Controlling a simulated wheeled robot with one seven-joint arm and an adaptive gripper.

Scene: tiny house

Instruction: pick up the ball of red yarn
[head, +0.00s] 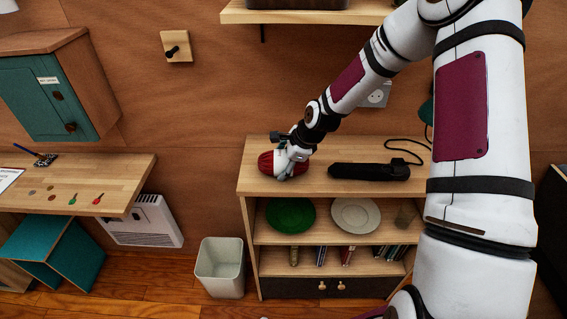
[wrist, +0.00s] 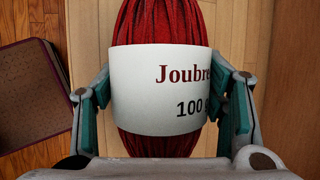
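The ball of red yarn (head: 267,162) is at the left end of the wooden shelf unit's top. In the wrist view the yarn (wrist: 165,22) is a red skein with a white paper label reading "Joubre" and "100 g". My gripper (head: 286,168) is down over the yarn. In the wrist view one finger of my gripper (wrist: 163,100) is on each side of the label, at or very near its edges. I cannot tell whether the fingers press on it. The yarn's underside is hidden.
A black cylindrical object (head: 368,172) with a cord lies to the right on the shelf top (head: 318,150). Plates stand on the shelf below. A white bin (head: 220,268) is on the floor at left. A wooden desk (head: 110,175) is farther left. A wall shelf (head: 300,17) hangs above.

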